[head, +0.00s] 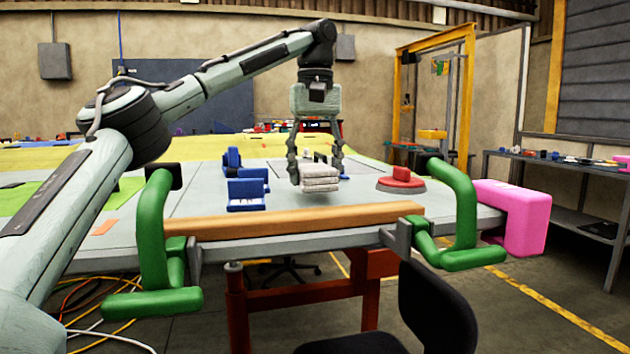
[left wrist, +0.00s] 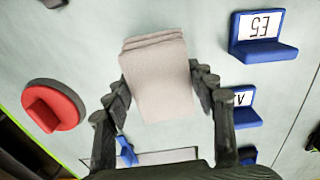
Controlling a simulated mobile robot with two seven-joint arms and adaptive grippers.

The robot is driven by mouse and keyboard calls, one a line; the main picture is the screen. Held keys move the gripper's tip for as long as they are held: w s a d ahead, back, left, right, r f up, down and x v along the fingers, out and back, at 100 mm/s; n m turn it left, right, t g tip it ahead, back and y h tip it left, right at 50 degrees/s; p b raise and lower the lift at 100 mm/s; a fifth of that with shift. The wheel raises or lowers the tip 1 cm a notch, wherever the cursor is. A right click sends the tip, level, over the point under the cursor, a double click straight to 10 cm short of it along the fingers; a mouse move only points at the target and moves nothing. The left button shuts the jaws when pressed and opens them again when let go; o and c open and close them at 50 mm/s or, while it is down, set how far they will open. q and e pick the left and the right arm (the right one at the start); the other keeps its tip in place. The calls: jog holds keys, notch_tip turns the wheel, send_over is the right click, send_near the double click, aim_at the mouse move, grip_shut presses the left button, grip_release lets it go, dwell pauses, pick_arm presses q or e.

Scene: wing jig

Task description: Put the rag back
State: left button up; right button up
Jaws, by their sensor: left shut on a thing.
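A folded light grey rag (head: 320,178) is between the fingers of my left gripper (head: 316,172), over the grey table top (head: 190,200). The gripper points down and is shut on the rag's sides. In the left wrist view the rag (left wrist: 158,80) shows as a layered block between the two dark fingers (left wrist: 160,90). In the head view the rag appears to be a little above the surface; whether it touches the table is hard to tell. My right gripper is in neither view.
Blue label stands (head: 246,194) are left of the rag. A red button-like object on a grey disc (head: 401,181) is right of it. A wooden bar (head: 300,220) and green bent handles (head: 155,240) line the front edge. A pink block (head: 512,215) is at the right corner.

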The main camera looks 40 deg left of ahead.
aim_at(315, 168)
pick_arm(q)
jog(key=shift+f, duration=1.05)
jog(key=shift+f, duration=0.1)
jog(key=o, duration=1.1)
notch_tip(315, 168, up, 12)
jog(key=shift+r, duration=0.15)
